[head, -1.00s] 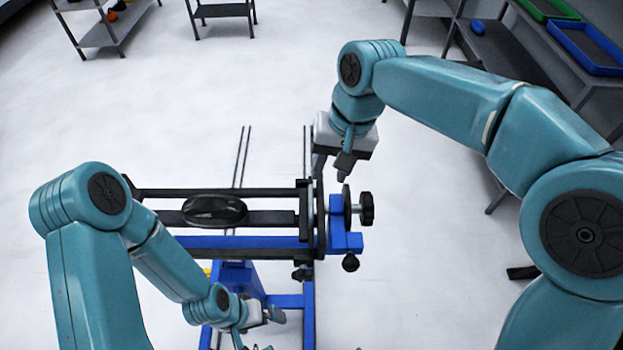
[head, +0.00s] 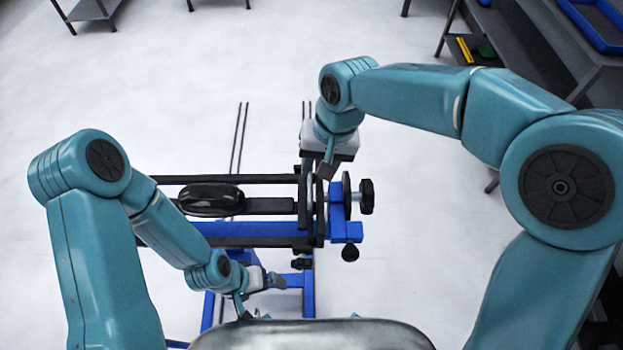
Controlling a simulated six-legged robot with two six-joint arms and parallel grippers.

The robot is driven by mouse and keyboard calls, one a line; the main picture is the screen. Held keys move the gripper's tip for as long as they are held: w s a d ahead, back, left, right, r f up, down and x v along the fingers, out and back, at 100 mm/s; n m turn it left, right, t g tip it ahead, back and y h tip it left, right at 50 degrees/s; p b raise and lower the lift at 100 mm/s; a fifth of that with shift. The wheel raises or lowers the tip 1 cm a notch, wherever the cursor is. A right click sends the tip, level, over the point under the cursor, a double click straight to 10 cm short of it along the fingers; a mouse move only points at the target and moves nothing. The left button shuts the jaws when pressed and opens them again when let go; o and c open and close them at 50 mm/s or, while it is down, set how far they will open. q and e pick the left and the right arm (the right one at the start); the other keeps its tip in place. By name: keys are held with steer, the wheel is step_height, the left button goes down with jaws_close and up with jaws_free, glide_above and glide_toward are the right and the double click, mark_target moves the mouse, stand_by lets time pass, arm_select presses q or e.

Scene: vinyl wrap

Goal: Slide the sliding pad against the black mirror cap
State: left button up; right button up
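The black mirror cap (head: 211,199) is a glossy rounded shell lying on the dark rails of a blue stand, left of its clamp end. The sliding pad appears to be the upright dark plate (head: 303,198) at the right end of the rails, apart from the cap. My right gripper (head: 317,167) points down at the top of this plate; whether it touches is unclear, and its finger gap is partly hidden. My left gripper (head: 270,284) is below the rails, near the stand's lower blue frame, away from the cap. Its fingers are too small to judge.
The blue stand (head: 250,228) carries a black knob (head: 366,196) at its right end and another below it. Shelving with a blue tray (head: 597,24) stands at the upper right. White floor is clear beyond the rails.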

mark_target(310, 190)
steer(key=f, duration=0.3)
steer(key=a+f, duration=0.1)
steer(key=f, duration=0.1)
steer(key=shift+s+f+p, duration=0.15)
steer(key=shift+f+p, duration=0.2)
steer(key=shift+f, duration=0.5)
steer(key=shift+r, duration=0.1)
jaws_close()
